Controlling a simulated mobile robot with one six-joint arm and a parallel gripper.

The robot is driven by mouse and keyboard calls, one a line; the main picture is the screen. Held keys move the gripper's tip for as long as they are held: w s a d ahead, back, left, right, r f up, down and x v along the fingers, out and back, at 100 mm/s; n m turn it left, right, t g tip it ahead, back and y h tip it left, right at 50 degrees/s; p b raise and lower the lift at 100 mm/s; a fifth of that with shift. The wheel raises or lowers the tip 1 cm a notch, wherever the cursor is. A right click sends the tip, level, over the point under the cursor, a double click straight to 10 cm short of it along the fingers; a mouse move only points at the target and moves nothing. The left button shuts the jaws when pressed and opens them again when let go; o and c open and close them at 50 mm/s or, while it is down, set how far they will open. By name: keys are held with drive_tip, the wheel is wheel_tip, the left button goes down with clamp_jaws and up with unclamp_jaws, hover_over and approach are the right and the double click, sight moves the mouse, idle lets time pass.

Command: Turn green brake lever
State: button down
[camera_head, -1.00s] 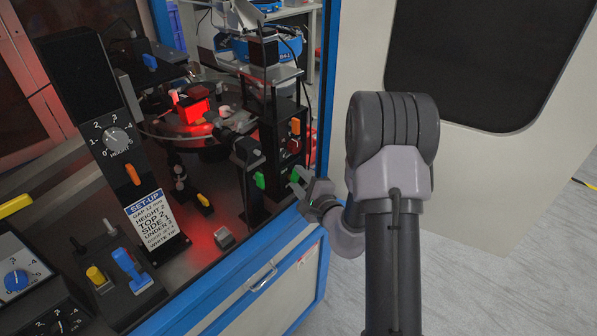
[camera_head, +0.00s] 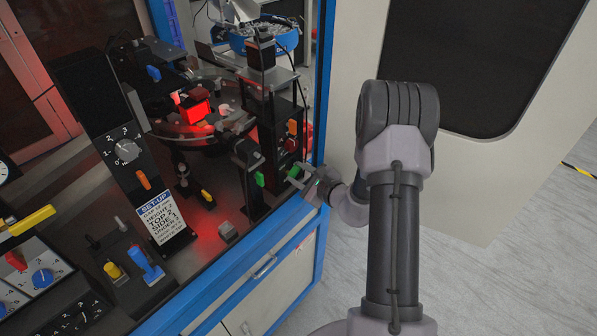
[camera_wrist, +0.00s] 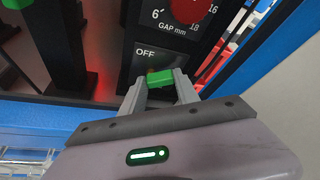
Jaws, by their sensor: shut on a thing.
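A green lever (camera_wrist: 160,80) shows in the wrist view between my two fingers, just below a black panel marked OFF. My gripper (camera_wrist: 161,88) is shut on it, with one finger on each side. In the head view, the same green lever (camera_head: 294,171) is at the right end of the machine, with my gripper (camera_head: 297,178) reaching it from the right. Its mount is partly hidden by my fingers. A second green handle (camera_head: 260,179) stands to the left on a black post, apart from my gripper.
A red GAP mm dial (camera_wrist: 182,8) is above the OFF panel. An orange lever (camera_head: 291,127) is above the held one. The blue machine frame (camera_head: 275,245) runs below my wrist. A yellow lever (camera_head: 207,196) and SET-UP sign (camera_head: 165,217) are left. The floor at right is open.

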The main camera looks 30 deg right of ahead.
idle(0.5)
drive_tip(key=c, duration=0.9)
unclamp_jaws()
drive_tip(key=p+v, duration=0.1)
drive_tip(key=v, duration=1.6)
drive_tip(key=shift+s, duration=0.2)
drive_tip(key=shift+d+r, duration=0.1)
